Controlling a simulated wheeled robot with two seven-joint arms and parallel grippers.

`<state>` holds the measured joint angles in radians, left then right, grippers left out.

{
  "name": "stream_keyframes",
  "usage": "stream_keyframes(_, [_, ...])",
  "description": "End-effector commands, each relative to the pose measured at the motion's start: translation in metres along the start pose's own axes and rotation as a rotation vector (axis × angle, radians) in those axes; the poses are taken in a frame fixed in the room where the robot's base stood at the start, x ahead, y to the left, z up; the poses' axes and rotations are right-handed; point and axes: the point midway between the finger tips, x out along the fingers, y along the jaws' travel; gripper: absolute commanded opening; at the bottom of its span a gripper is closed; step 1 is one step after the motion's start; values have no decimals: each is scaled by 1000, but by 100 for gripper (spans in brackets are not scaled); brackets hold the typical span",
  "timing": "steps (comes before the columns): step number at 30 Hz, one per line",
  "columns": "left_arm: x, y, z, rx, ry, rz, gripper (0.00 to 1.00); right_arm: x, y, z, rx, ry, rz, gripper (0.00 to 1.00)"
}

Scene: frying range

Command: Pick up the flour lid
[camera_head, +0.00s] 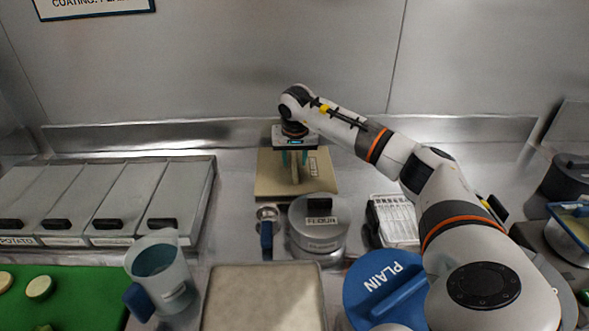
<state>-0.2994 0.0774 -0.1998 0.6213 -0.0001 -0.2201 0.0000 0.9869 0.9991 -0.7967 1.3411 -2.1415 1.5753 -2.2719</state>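The flour lid (336,213) sits on top of a round grey metal container (318,242) at the middle of the counter. It has a black handle and a "FLOUR" label. My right gripper (295,162) is behind the lid and slightly left of it, above a beige board. Its teal fingers point down and stand apart, with a narrow beige upright piece showing between them. I cannot tell whether they touch it. The gripper is clear of the lid. My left gripper is not in view.
The beige board (270,183) lies behind the container. A small metal cup with a blue handle (266,240) is just left of it, and a white rack (396,221) right. A blue "PLAIN" lid (372,288), pale tray (262,305) and jug (162,272) are in front.

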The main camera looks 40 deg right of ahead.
Motion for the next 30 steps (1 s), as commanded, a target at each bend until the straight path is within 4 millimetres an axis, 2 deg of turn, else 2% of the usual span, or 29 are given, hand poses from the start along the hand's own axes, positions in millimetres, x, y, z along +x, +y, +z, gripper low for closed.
stream_keyframes(1, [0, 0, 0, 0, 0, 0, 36, 0, 0, 0, 0, 0, 0, 30])
stream_keyframes(6, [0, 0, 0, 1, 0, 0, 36, 0, 0, 0, 0, 0, 0, 2])
stream_keyframes(7, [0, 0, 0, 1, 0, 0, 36, 0, 0, 0, 0, 0, 0, 0])
stream_keyframes(17, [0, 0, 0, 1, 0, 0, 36, -4, 0, 1, 1, -1, 0, 0])
stream_keyframes(20, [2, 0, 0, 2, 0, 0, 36, -16, 0, 5, 1, -4, 3, 0])
stream_keyframes(30, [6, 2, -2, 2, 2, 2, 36, -79, 1, 22, 2, -2, 3, 0])
